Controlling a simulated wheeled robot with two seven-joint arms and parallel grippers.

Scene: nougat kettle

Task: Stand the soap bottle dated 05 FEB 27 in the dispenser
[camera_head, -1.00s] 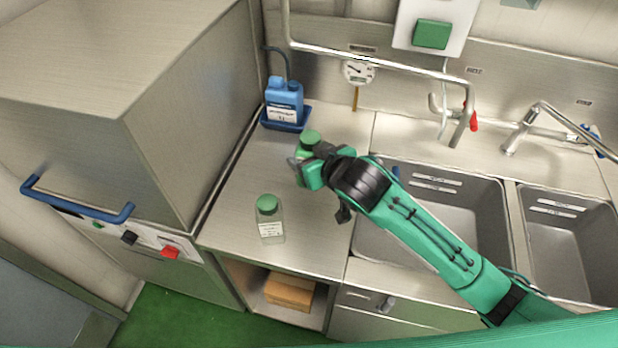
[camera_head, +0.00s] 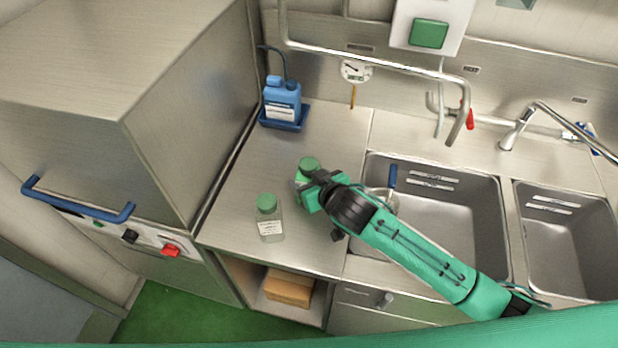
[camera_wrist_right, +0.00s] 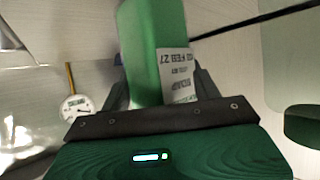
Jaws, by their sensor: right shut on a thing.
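My right gripper (camera_head: 312,188) is shut on a green-capped bottle (camera_head: 309,165) over the counter; I cannot tell whether its base touches the counter. In the right wrist view the held bottle (camera_wrist_right: 148,50) looks green, and its white label partly shows "FEB 27"; the day is not clearly legible. A second bottle (camera_head: 269,224), clear with a green cap, stands upright at the front of the counter, its label too small to read. My left gripper is not in view.
A tall steel cabinet (camera_head: 190,120) with a blue handle bounds the counter (camera_head: 255,165) on the left. Two sinks (camera_head: 440,215) lie to the right, with a blue-handled pan in the nearer one. A pipe and taps overhang the back. Counter between the jug and bottles is clear.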

